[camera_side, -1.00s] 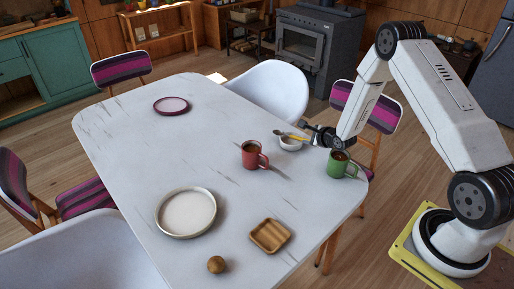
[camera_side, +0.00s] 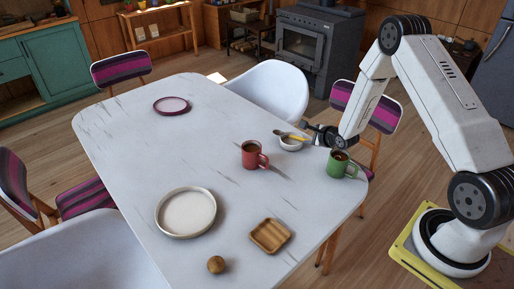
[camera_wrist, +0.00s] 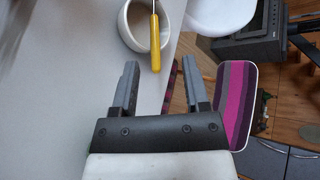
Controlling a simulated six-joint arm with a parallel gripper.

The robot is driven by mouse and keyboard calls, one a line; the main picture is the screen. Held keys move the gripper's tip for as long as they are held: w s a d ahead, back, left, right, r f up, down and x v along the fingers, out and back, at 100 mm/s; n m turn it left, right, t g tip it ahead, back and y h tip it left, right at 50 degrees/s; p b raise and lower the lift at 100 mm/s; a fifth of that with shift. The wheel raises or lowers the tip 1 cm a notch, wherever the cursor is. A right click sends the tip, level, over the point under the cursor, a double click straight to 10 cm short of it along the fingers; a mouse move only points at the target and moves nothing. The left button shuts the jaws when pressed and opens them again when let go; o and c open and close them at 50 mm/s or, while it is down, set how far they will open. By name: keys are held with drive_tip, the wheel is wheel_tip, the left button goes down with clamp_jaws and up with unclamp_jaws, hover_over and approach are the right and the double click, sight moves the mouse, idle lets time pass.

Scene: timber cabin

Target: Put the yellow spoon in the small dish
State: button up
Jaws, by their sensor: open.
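The yellow spoon (camera_wrist: 155,45) rests in the small white dish (camera_wrist: 126,33), its yellow handle reaching over the rim toward my gripper. In the side view, the spoon (camera_side: 297,138) slants across the dish (camera_side: 290,145), near the table's right edge. The spoon's far end is cut off in the wrist view. My gripper (camera_wrist: 159,68) is open, with nothing between its fingers; the handle tip lies just beyond the fingertips in the wrist view. In the side view, my gripper (camera_side: 305,128) is just right of the dish, apart from the spoon.
A red mug (camera_side: 250,156) stands left of the dish and a green mug (camera_side: 337,164) in front of my gripper. A white plate (camera_side: 172,213), a square wooden dish (camera_side: 270,246), a brown ball (camera_side: 216,265) and a purple-rimmed plate (camera_side: 171,113) lie farther off. The table's middle is clear.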

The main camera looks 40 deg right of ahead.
drive_tip(key=s+a+r+n+g+y, duration=0.1)
drive_tip(key=s+a+r+n+g, duration=0.35)
drive_tip(key=a+r+n, duration=0.6)
drive_tip(key=s+a+r+n+g+y, duration=0.1)
drive_tip(key=s+a+r+n+g, duration=0.1)
drive_tip(key=s+a+n, duration=0.3)
drive_tip(key=s+a+r+n+g, duration=0.2)
drive_tip(key=s+a+n, duration=0.4)
drive_tip(key=s+n, duration=0.5)
drive_tip(key=shift+r+y, duration=0.2)
drive_tip(key=shift+y, duration=0.2)
